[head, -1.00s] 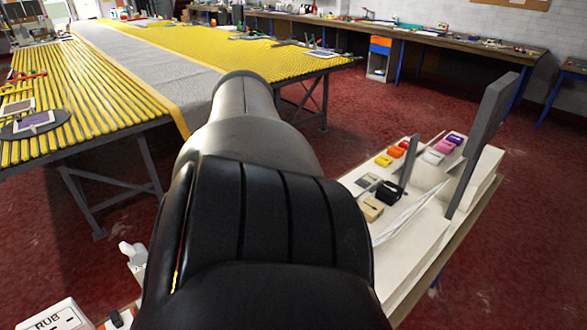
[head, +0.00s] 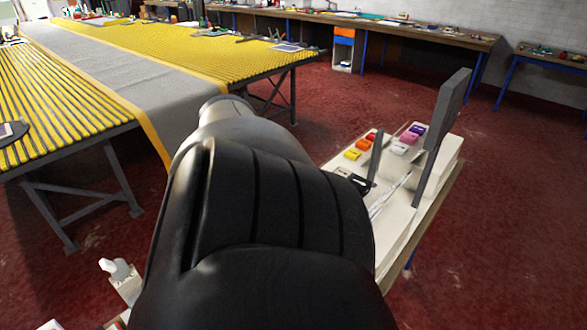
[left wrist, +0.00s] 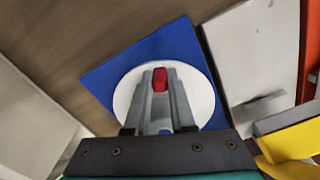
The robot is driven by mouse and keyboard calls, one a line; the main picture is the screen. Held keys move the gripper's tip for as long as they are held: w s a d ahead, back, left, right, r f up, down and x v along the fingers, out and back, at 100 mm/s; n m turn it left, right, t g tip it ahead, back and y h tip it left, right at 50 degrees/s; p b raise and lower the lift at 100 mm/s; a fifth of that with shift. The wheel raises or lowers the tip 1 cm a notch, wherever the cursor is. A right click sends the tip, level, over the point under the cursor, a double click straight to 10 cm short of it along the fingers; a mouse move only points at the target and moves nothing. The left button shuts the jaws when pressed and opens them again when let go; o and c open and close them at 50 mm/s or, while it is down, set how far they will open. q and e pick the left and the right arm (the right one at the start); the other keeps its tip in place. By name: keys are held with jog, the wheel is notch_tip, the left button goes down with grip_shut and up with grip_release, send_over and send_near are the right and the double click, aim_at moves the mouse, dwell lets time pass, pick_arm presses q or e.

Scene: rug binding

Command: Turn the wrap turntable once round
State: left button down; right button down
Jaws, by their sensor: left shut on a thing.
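In the left wrist view, the wrap turntable shows as a white round disc (left wrist: 205,100) on a blue square base (left wrist: 108,78). A small red knob (left wrist: 160,78) stands over the disc, between the fingertips of my left gripper (left wrist: 159,84). The gripper's two grey fingers are shut on the red knob. The near part of the disc is hidden behind the fingers. In the head view my dark arm fills the middle and hides the turntable and gripper. My right gripper is in neither view.
In the head view, a white bench unit (head: 400,205) with colored blocks and a tall grey upright (head: 442,135) stands right of my arm. A yellow slatted table (head: 70,110) carries a grey rug (head: 125,80) behind. Red floor (head: 510,200) is clear at right.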

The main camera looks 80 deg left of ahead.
pick_arm(q)
jog(key=shift+s, duration=0.1)
jog(key=shift+d, duration=0.1)
dwell(0.4)
jog(key=c, duration=0.8)
grip_release()
jog(key=shift+o, duration=0.2)
notch_tip(320, 180, up, 15)
jog(key=p, duration=0.3)
jog(key=shift+r, duration=0.15)
